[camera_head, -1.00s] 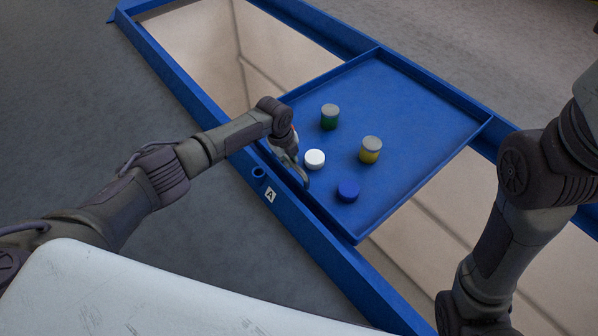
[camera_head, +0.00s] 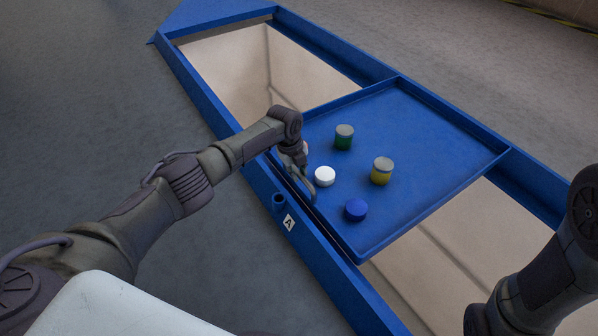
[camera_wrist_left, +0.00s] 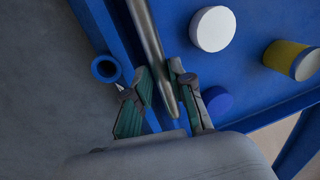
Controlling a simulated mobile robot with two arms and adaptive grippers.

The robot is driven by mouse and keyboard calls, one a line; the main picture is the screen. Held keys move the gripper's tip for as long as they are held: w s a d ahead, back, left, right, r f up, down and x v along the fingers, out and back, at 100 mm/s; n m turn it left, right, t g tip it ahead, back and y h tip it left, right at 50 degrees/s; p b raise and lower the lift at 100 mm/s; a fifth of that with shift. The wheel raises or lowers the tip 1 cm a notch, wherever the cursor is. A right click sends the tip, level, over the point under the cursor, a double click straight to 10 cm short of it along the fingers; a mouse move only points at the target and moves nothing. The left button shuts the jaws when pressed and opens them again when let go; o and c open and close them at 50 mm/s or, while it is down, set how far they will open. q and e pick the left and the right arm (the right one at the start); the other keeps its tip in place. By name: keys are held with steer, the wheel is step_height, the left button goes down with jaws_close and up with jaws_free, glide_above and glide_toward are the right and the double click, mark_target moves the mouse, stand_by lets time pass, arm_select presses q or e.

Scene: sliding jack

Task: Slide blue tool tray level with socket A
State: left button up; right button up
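The blue tool tray (camera_head: 425,165) spans the blue frame, its near edge beside the front rail. Socket A, a small hollow blue cylinder (camera_head: 278,203), sits on that rail beside the white A label (camera_head: 289,222). The socket is beside the left part of the tray's near edge, a little left of my gripper. My left gripper (camera_head: 308,188) is at that edge. In the left wrist view its fingers (camera_wrist_left: 160,88) close on both sides of a grey handle bar (camera_wrist_left: 147,32); the socket ring (camera_wrist_left: 106,69) is just left of them. My right gripper is out of frame.
The tray carries a green jar (camera_head: 344,138), a yellow jar (camera_head: 382,171), a white round piece (camera_head: 325,176) and a blue round piece (camera_head: 356,209). The frame is open on both sides of the tray. Grey floor (camera_head: 110,110) is clear at the left.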

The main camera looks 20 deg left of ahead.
arm_select(q)
steer(key=shift+o, duration=1.2)
steer(key=shift+r, duration=0.1)
step_height(320, 180, up, 12)
steer(key=s+a, duration=0.1)
steer(key=s, duration=0.1)
steer(key=shift+a+f, duration=0.2)
